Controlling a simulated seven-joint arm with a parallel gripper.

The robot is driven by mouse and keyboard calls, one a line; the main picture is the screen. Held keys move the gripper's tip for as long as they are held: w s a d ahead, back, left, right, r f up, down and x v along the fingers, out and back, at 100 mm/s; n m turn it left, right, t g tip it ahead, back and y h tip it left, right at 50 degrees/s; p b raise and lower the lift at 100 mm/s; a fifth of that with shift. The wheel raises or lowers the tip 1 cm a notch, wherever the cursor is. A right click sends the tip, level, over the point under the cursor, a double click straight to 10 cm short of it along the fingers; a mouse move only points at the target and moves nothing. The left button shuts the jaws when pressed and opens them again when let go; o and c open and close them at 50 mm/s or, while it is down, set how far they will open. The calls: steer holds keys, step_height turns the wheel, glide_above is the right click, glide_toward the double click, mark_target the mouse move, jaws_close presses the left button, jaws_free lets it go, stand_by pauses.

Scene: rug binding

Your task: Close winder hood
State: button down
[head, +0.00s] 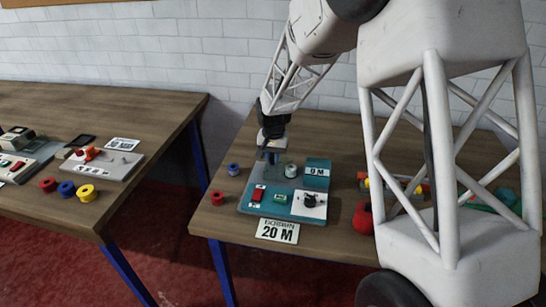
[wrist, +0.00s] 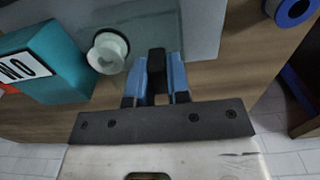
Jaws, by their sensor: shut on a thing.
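The winder (head: 262,210) is a teal machine on the right table, with a red switch, a green button, a black knob on a white plate and a teal box (head: 318,168) reading "0 M". A pale spool (head: 291,170) stands on it, also seen in the wrist view (wrist: 108,52). My gripper (head: 271,156) is at the winder's back, left of the spool. In the wrist view its blue fingers (wrist: 159,72) are shut on a black handle (wrist: 157,58). A grey, see-through panel (wrist: 203,25) beside the handle looks like the hood; its exact tilt is unclear.
A blue bobbin (head: 233,169) and a red bobbin (head: 217,198) stand left of the winder. A "BOBBIN 20 M" card (head: 277,231) lies at its front. A red object (head: 363,217) stands to the right, partly behind my arm. The left table (head: 150,105) holds other devices and bobbins.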

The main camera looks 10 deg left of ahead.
mark_target(287, 164)
steer(key=shift+d, duration=2.45)
steer(key=c, duration=1.1)
jaws_free()
steer(key=shift+r, duration=0.15)
steer(key=shift+r, duration=3.8)
